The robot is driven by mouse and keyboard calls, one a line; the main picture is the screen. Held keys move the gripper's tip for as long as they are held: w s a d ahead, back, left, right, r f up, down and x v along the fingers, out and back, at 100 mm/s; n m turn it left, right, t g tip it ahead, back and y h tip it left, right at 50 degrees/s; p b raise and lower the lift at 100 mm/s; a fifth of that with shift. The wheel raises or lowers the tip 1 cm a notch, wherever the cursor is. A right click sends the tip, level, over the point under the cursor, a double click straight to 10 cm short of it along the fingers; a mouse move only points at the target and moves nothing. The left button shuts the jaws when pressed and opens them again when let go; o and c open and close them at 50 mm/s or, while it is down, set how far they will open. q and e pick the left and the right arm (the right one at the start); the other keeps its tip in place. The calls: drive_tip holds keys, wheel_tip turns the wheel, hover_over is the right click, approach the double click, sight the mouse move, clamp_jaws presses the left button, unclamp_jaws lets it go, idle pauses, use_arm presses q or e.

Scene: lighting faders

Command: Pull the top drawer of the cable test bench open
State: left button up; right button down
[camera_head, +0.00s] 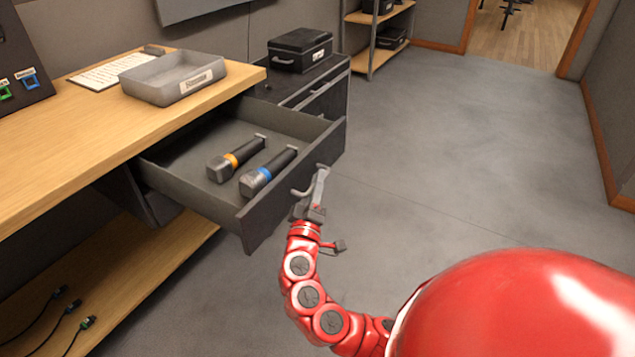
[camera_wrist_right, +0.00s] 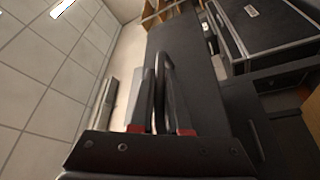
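The top drawer (camera_head: 292,183) of the cable test bench (camera_head: 95,117) is pulled well out from under the wooden top. Two microphones, one with an orange band (camera_head: 237,159) and one with a blue band (camera_head: 267,172), lie inside it. My right gripper (camera_head: 319,178) is at the drawer front, shut on the drawer handle (camera_head: 301,192). In the right wrist view the gripper's fingers (camera_wrist_right: 162,75) stand close together against the dark drawer front (camera_wrist_right: 195,75); they partly hide the handle. My left gripper is out of view.
A grey labelled tray (camera_head: 172,85) and a paper sheet (camera_head: 105,72) lie on the bench top. A black case (camera_head: 300,49) sits on a dark cabinet behind the drawer. Cables (camera_head: 62,315) lie on the lower shelf. Floor (camera_head: 450,150) to the right is clear.

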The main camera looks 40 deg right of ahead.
drive_tip(key=c, duration=1.2)
unclamp_jaws()
drive_tip(key=shift+o, duration=0.2)
drive_tip(key=shift+a, duration=0.15)
drive_tip(key=b+v, duration=0.1)
drive_tip(key=v, duration=1.6)
drive_tip(key=shift+s, duration=0.2)
drive_tip(key=shift+f, duration=0.1)
